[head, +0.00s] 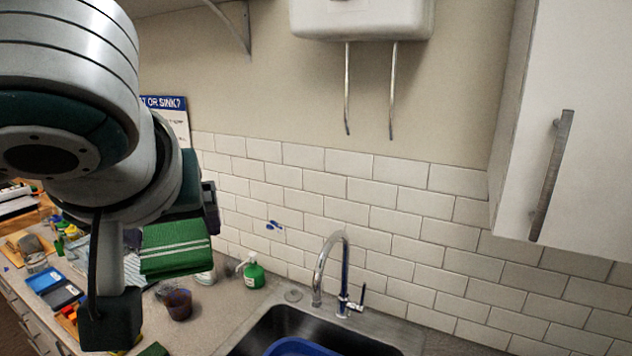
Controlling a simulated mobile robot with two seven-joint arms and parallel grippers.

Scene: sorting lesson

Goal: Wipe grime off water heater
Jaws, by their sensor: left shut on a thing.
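The white water heater (362,22) is on the wall at the top of the head view. Its upper part is cut off by the frame, and two metal pipes (391,92) hang from its underside. I can make out no clear grime on the part that shows. My left gripper (160,262) is at the left, below and well apart from the heater. It is shut on a green cloth (176,246) with white stripes, held above the counter. My right gripper is not in view.
A sink (262,325) with a curved faucet (322,268) and a blue basin (303,347) lies below. A green bottle (252,272) and a brown cup (178,304) stand on the counter. A white cabinet (578,130) juts out at right.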

